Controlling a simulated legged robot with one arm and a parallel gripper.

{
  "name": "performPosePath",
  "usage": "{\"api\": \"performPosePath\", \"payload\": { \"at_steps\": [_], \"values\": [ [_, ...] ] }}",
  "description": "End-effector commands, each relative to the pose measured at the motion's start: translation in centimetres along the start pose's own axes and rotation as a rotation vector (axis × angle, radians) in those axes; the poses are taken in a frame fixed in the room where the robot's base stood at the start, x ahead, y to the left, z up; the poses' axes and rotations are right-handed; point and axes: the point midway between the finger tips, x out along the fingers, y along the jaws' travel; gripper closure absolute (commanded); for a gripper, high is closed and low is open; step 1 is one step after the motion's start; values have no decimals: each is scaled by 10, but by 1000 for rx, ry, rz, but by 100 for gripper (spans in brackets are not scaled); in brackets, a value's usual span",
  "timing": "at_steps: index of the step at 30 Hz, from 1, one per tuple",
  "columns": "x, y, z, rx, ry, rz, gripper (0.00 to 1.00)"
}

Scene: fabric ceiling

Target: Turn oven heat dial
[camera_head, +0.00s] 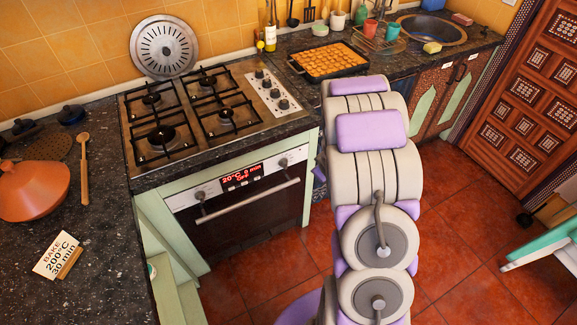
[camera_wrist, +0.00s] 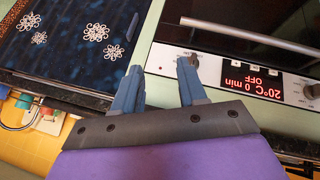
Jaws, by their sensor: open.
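The oven (camera_head: 240,205) has a pale control panel with a red display (camera_head: 241,177) reading 20°C, 0 min, OFF. One dial (camera_head: 200,195) sits left of the display and another (camera_head: 284,162) right of it. In the wrist view the panel is upside down, with the display (camera_wrist: 265,84) at right. My gripper (camera_wrist: 162,67) is open and empty there. One fingertip is close to or overlapping a dial (camera_wrist: 194,57) on the panel; I cannot tell whether they touch. A second dial (camera_wrist: 307,90) is at the right edge. In the head view my arm hides the fingers.
The oven handle (camera_head: 248,200) sticks out below the panel. A stovetop (camera_head: 200,115) with burners and knobs is above. A card (camera_head: 60,256) on the left counter reads BAKE 200°C 30 min. An orange pot (camera_head: 32,192) and a filled baking tray (camera_head: 328,61) stand on the counters.

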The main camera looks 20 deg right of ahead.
Motion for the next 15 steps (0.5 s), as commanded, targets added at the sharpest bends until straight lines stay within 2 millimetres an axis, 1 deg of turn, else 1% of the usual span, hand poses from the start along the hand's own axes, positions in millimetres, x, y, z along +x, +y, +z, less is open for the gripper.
{"api": "performPosePath", "payload": {
  "at_steps": [1, 6, 9, 11, 15],
  "values": [
    [16, -2, 9, -2, 29, -13, 58],
    [59, -10, 24, -5, 179, -53, 58],
    [79, -20, 32, 6, 276, -74, 58],
    [88, -27, 36, 20, 337, -86, 58],
    [101, -46, 44, 66, 488, -102, 58]
  ]
}}
